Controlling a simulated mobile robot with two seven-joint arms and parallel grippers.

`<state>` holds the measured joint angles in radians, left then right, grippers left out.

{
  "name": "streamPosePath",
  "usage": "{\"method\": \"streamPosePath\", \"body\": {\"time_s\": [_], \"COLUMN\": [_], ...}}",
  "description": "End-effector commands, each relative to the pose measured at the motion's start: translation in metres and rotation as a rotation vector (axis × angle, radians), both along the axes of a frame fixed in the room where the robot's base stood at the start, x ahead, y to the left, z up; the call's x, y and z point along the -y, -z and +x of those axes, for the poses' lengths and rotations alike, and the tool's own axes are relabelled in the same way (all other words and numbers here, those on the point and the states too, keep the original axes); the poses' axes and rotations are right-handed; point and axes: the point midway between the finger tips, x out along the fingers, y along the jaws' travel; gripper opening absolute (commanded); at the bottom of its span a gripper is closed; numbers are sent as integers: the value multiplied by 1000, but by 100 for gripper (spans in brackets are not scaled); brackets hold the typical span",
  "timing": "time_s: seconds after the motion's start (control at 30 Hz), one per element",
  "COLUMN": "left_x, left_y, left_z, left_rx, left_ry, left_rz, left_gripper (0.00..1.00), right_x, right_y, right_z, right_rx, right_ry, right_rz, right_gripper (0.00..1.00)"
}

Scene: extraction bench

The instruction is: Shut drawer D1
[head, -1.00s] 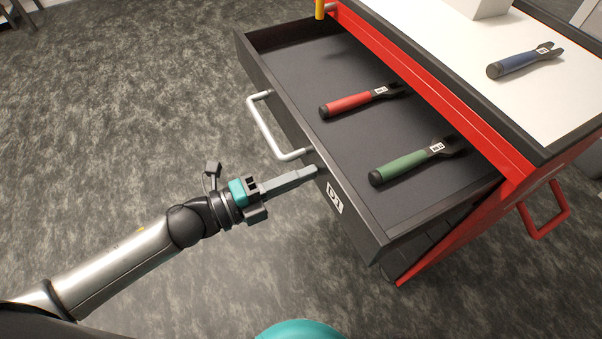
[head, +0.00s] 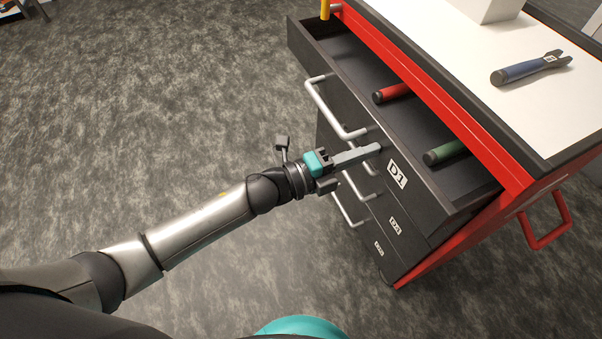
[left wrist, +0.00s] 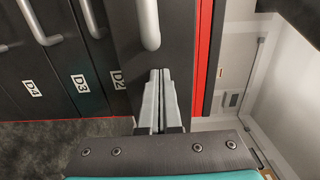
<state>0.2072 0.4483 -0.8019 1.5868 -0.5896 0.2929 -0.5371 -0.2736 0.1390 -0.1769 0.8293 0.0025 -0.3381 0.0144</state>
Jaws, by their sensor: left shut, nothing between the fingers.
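Drawer D1 (head: 436,192) is the top drawer of a red and black cabinet. It stands partly open, with a light bar handle (head: 327,112) and a D1 label on its dark front. My left gripper (head: 378,148) is shut and empty, its fingertips at the drawer front between the handle and the label. In the left wrist view the shut fingers (left wrist: 158,75) point at the dark front beside the handle (left wrist: 149,22); they appear to touch it. A red-handled tool (head: 391,93) and a green-handled tool (head: 443,153) lie inside the drawer, partly hidden under the cabinet top. My right gripper is out of view.
Lower drawers, with labels D2 (left wrist: 117,79), D3 (left wrist: 78,81) and D4 (left wrist: 32,88), look shut. A blue-handled tool (head: 523,71) and a white block (head: 488,8) are on the white cabinet top. A red side handle (head: 546,224) sticks out at right.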

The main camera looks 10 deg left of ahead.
Motion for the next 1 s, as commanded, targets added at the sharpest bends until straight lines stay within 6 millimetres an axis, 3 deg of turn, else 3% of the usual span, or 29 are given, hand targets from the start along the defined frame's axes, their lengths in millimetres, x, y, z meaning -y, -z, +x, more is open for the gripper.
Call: {"method": "streamPosePath", "body": {"time_s": [0.1,0.4,0.7,1.0], "left_x": [29,76,97,100], "left_y": [-1,1,0,-1], "left_z": [19,51,65,68], "left_rx": [3,1,1,1], "left_ry": [2,1,0,-2], "left_rz": [-4,-2,-1,-2], "left_gripper": [0,0,0,0], "right_x": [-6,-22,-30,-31], "right_y": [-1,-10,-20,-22], "right_z": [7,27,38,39], "right_rx": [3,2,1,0], "right_ry": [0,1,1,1], "right_rz": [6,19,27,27], "right_gripper": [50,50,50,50]}}
